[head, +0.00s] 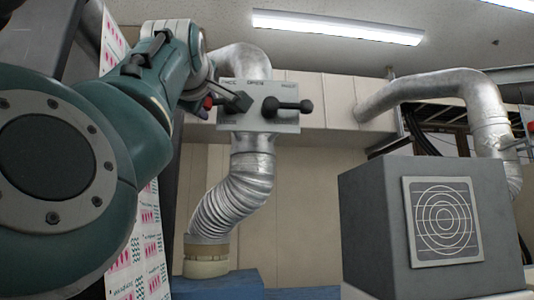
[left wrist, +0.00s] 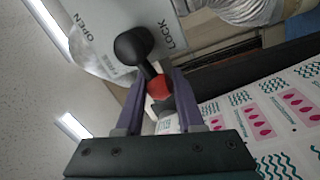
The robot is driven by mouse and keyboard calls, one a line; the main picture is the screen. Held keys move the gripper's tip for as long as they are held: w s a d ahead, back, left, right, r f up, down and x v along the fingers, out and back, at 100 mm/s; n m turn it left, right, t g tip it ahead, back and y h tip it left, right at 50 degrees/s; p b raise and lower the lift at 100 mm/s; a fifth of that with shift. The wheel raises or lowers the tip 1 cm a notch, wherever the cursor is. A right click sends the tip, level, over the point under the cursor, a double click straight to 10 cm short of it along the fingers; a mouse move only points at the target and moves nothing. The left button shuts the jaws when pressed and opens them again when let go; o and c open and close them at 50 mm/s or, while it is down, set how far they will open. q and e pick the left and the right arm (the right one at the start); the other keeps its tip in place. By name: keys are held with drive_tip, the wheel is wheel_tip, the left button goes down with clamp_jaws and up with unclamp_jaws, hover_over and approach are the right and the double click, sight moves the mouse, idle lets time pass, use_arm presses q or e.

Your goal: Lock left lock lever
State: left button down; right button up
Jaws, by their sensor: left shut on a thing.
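A plate (head: 258,122) with lettering stands at the middle of the head view, on a silver duct. In the left wrist view the plate (left wrist: 100,30) reads OPEN on the left and LOCK on the right. The left lock lever has a black ball knob (left wrist: 133,45) and a red collar (left wrist: 160,88); the knob appears between the two words. My left gripper (left wrist: 160,92) is shut on the lever, its fingers on either side of the red collar. In the head view the gripper (head: 214,97) reaches the plate's left side, its fingers partly hidden. My right gripper is not in view.
A second black lever (head: 287,107) sits on the plate's right side. A grey box (head: 370,220) with a circle-patterned panel stands at lower right. A printed web (head: 150,235) hangs behind my left arm. A silver duct (head: 430,92) bends at the right.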

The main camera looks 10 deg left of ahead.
use_arm(q)
drive_tip(key=shift+a+f, duration=0.1)
drive_tip(key=shift+f, duration=0.05)
drive_tip(key=c, duration=0.5)
unclamp_jaws()
drive_tip(key=shift+s+b, duration=0.25)
drive_tip(key=shift+b, duration=0.2)
drive_tip(key=b+v, duration=0.8)
drive_tip(key=v, duration=0.1)
drive_tip(key=shift+s+d, duration=0.2)
